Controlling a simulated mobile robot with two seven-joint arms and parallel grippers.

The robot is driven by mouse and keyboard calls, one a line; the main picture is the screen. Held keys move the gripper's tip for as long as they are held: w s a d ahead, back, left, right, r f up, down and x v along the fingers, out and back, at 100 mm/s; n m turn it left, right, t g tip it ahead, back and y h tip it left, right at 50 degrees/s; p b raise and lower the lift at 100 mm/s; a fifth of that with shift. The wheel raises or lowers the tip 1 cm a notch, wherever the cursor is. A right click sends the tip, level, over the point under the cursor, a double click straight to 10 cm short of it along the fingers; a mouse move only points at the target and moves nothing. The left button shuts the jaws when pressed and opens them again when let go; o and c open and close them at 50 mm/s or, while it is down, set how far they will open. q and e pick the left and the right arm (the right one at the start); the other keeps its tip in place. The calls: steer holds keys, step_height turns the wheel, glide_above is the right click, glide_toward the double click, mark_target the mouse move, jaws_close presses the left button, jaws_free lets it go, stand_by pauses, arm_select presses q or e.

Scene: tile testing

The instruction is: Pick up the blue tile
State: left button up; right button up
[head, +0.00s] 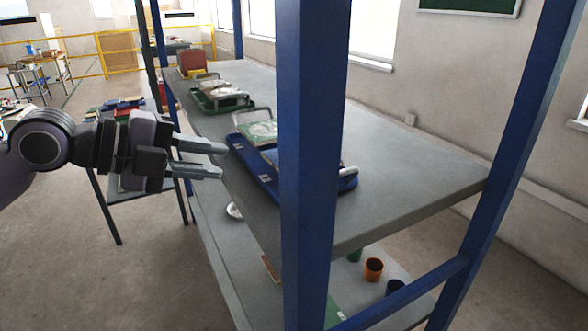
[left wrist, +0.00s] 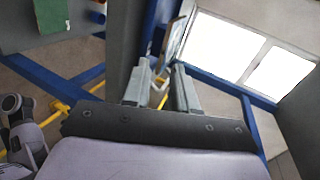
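My left gripper (head: 226,160) is open and empty, at the left edge of the shelf's upper board. Its fingers point right, toward a blue tray (head: 265,180). The tray carries a metal rack with a pale green-patterned tile (head: 262,132) and other tiles partly hidden by the blue post. I cannot clearly make out the blue tile; it may be behind the post. In the left wrist view the open fingers (left wrist: 160,90) show a gap with nothing gripped, and a thin tilted panel (left wrist: 176,38) stands beyond them. My right gripper is not in view.
A blue shelf post (head: 305,170) stands in front of the tray's right part. A green tray (head: 222,103) with more tiles is farther back on the grey upper board (head: 400,170). Several small cups, one orange (head: 373,269), stand on the lower board.

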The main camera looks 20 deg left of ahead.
mark_target(273, 164)
arm_select(q)
steer(key=shift+m, duration=0.5)
steer(key=p+x, duration=0.4)
steer(key=x, duration=0.1)
steer(key=d+r+p+x, duration=0.1)
steer(key=p+x, duration=0.1)
steer(key=x, duration=0.1)
steer(key=shift+s, duration=0.1)
steer(key=shift+w+d+f, duration=0.35)
steer(key=shift+w+f, duration=0.05)
steer(key=shift+w, duration=0.05)
jaws_close()
steer(key=shift+r+p, duration=0.1)
steer(key=shift+p, duration=0.25)
